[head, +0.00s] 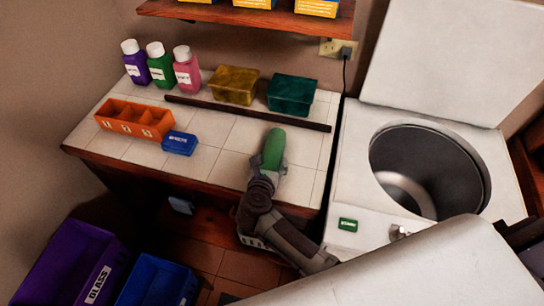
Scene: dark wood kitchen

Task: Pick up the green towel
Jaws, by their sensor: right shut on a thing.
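The green towel (274,146) shows as a small rounded green shape over the white tiled counter, near its front right part. My right gripper (268,165) is shut on its near end, with the arm reaching in from the lower right. The fingers and wrist hide the lower part of the towel. I cannot tell whether the towel touches the counter. My left gripper is not in view.
Purple, green and pink bottles (187,70), yellow (234,86) and teal (291,94) boxes, an orange divided tray (134,119) and a blue box (179,143) stand on the counter (222,134). An open-lidded washer (348,185) is right. Purple (72,262) and blue (155,282) bins stand lower left.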

